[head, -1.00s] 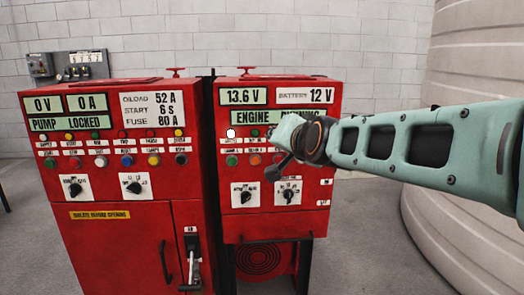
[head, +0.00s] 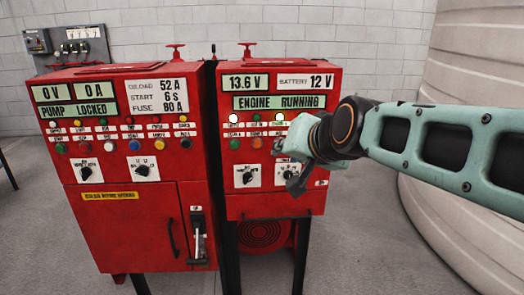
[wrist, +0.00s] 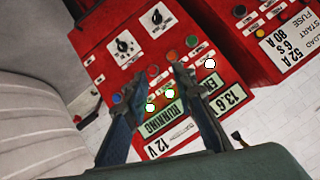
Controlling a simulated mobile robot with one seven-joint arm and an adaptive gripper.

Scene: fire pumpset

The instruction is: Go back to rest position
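My gripper (head: 296,180) is in front of the right red panel (head: 260,206), near its lower right button area. It also shows in the wrist view (wrist: 157,79), with its two dark fingers apart and nothing between them. The wrist view sees the panels upside down. The right panel's display (head: 279,102) reads ENGINE RUNNING, and several lamps below it glow white. My gripper and arm hide part of the panel's right side in the head view. I cannot tell how far the fingertips are from the panel face.
The left red panel (head: 140,215) reads PUMP LOCKED and has a lever (head: 197,238) low on its front. A large pale ribbed tank (head: 460,60) stands at the right, behind my arm. A grey wall box (head: 38,42) hangs at the back left. Grey floor is open in front.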

